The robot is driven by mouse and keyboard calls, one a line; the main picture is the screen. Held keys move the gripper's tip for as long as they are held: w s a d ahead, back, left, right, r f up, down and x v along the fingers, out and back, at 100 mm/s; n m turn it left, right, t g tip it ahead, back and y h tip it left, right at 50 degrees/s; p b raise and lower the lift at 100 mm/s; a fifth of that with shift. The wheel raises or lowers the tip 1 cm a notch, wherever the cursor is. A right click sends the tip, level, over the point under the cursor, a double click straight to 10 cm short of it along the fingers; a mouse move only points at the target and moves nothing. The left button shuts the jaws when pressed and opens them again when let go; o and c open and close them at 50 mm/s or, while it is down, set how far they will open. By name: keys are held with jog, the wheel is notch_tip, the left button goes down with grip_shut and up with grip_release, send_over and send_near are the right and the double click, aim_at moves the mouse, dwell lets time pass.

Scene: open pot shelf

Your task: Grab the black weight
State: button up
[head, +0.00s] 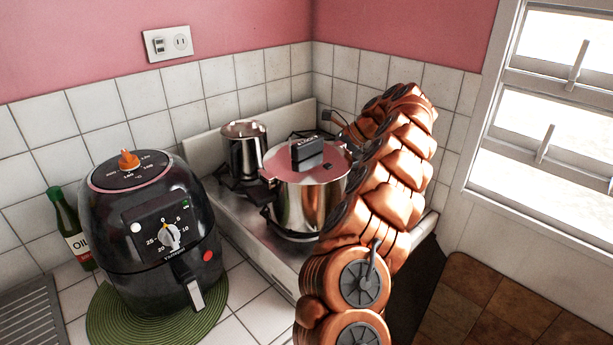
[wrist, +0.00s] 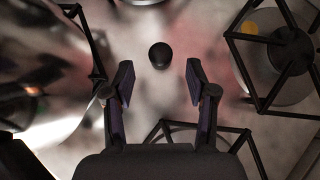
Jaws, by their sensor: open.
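A small, round, black piece (wrist: 160,56), which looks like the black weight, shows in the wrist view. It lies on the pale, stained stove surface, between and slightly beyond my fingertips. My gripper (wrist: 159,80) is open and empty, with one finger on each side of the picture's middle. No finger touches the black piece; I cannot tell its depth below them. In the head view my copper-coloured arm covers this area, and the gripper and the small black piece cannot be made out.
A shiny pot with a pinkish lid (head: 341,165) and black handle stands on the stove; a smaller metal pot (head: 243,147) is behind. Black burner grates (wrist: 262,92) flank the gripper. A black air fryer (head: 150,235) and oil bottle (head: 70,229) stand left.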

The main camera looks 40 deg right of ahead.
jog(key=shift+f+p+x, duration=0.25)
jog(key=shift+p+x, duration=0.7)
jog(key=shift+x, duration=1.6)
jog(key=shift+s+d, duration=0.15)
jog(key=shift+d, duration=0.05)
jog(key=shift+c, duration=0.4)
grip_shut()
